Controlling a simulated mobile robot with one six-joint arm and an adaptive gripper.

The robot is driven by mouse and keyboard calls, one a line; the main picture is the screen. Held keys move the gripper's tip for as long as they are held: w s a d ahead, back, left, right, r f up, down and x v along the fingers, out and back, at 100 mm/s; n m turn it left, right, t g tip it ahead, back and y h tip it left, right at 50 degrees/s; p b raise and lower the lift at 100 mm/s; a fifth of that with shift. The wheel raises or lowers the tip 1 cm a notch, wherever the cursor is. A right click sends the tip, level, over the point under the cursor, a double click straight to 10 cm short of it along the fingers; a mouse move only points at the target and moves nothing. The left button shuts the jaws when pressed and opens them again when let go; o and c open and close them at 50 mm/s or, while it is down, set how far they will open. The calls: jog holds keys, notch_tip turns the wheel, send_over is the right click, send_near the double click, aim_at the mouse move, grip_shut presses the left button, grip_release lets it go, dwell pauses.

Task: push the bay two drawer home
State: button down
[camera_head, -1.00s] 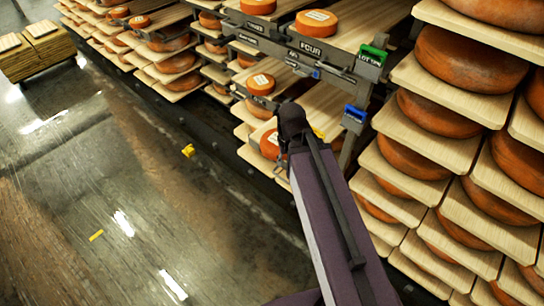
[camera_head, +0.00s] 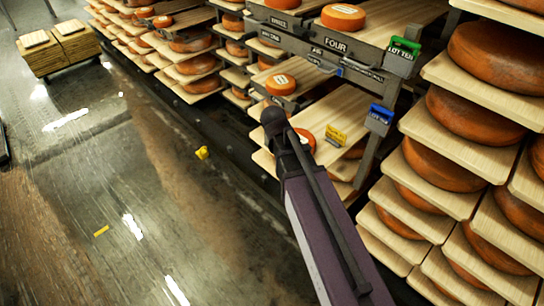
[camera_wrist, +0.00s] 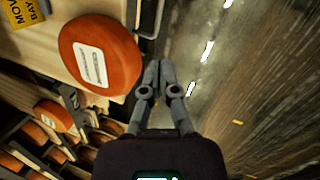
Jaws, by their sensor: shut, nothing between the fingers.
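A pulled-out wooden drawer board (camera_head: 345,108) carries an orange cheese wheel (camera_head: 304,140) and a yellow sign (camera_head: 334,135). My arm hides part of this drawer and its front, so I cannot read a bay number there. In the wrist view, a wheel with a white label (camera_wrist: 100,55) sits on a board near a metal handle (camera_wrist: 148,18) and a yellow sign (camera_wrist: 24,12) that partly reads "BAY". My gripper (camera_wrist: 158,64) is shut and empty, close to the right of this wheel and below the handle in the picture. I cannot tell whether it touches the drawer.
Drawers labelled THREE and FOUR (camera_head: 336,44) sit above, with green (camera_head: 404,46) and blue (camera_head: 379,114) tags at the right. Stacked cheese shelves (camera_head: 470,125) stand close on the right.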

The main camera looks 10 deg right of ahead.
jog(key=w+a+f+n+t+h+b, duration=0.3)
jog(key=w+a+f+n+b, duration=0.6)
jog(key=w+a+n+b, duration=0.3)
jog(key=w+n+t+b, duration=0.1)
jog(key=n, duration=0.2)
jog(key=shift+w+f+h, duration=0.2)
jog(key=shift+f+h, duration=0.2)
jog(key=w+d+r+b+x, duration=0.1)
jog(key=r+b+x, duration=0.1)
jog(key=b+x, duration=0.5)
jog(key=x, duration=0.6)
jog(key=shift+d, duration=0.2)
jog(key=shift+w, duration=0.2)
